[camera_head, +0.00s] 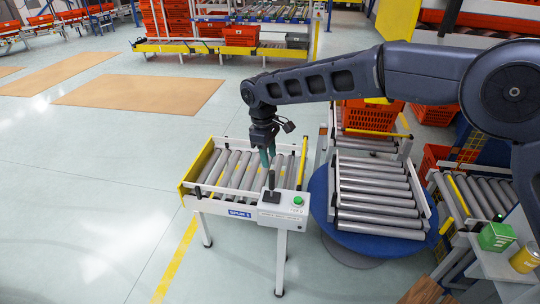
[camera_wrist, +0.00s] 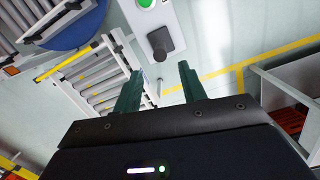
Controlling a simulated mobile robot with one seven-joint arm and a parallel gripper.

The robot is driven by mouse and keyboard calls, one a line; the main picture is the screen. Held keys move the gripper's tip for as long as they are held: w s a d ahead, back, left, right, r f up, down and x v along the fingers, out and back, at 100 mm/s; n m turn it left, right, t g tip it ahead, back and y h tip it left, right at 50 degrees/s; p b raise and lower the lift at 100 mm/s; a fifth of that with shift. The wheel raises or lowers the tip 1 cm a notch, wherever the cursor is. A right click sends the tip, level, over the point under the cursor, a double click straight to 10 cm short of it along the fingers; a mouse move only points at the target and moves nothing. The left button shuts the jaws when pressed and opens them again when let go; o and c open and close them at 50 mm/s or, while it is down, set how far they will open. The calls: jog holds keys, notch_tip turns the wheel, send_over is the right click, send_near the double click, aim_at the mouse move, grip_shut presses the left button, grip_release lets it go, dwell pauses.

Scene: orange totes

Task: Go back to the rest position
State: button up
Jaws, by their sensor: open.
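My gripper (camera_head: 268,158) hangs from my outstretched arm over the right part of a small roller conveyor marked "SPUR 1" (camera_head: 240,213). In the wrist view my gripper (camera_wrist: 160,84) shows two green fingers spread apart with nothing between them. A control box (camera_head: 285,203) with a black lever (camera_head: 270,183) and a green button (camera_head: 298,201) sits at the conveyor's front right. In the wrist view the black lever (camera_wrist: 159,44) appears just beyond the gap between the fingers, apart from them. The green button (camera_wrist: 145,3) is at the top edge there.
A roller turntable with a blue round base (camera_head: 350,228) stands right of the conveyor. Orange totes (camera_head: 370,117) sit behind it. A green box (camera_head: 496,236) and a yellow can (camera_head: 525,258) stand on a shelf at the right.

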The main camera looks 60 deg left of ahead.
dwell(0.3)
